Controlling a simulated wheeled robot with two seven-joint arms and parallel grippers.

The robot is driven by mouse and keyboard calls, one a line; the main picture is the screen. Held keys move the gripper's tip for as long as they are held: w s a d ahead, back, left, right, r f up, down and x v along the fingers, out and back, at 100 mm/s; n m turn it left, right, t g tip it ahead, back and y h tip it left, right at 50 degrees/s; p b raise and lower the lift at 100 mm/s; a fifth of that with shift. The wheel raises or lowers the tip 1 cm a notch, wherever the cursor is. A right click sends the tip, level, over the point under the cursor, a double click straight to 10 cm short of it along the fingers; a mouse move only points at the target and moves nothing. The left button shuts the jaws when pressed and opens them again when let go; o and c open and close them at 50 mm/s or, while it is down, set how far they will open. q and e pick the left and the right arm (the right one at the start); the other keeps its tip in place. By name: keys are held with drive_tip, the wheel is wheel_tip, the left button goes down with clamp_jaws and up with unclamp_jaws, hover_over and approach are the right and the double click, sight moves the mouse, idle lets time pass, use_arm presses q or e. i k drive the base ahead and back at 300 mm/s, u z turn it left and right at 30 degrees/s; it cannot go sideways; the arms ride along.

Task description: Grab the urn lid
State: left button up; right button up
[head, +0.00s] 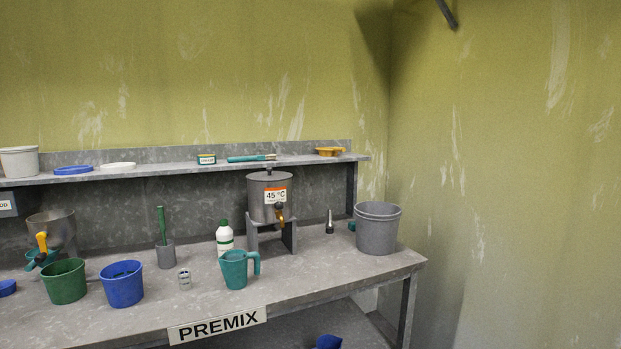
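The urn (256,203) is a grey metal cylinder on a stand toward the right of the bench. It has a "45 °C" label and an orange-handled tap low on its front. The urn lid (268,175) is grey with a small dark knob and sits on top of the urn. The shelf edge is just behind the lid. Neither of my grippers shows in the head view.
The bench (315,274) carries a green pail (65,283), a blue pail (122,286), a teal jug (235,270), a white bottle (224,240) and a grey bucket (377,231). A shelf (210,166) runs behind the urn.

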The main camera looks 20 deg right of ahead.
sight(269, 176)
drive_tip(key=z, duration=0.3)
drive_tip(key=k, duration=0.5)
drive_tip(key=z, duration=1.05)
drive_tip(key=i, duration=1.1)
drive_tip(key=z, duration=0.5)
drive_tip(key=i, duration=0.9)
drive_tip(key=u, duration=0.2)
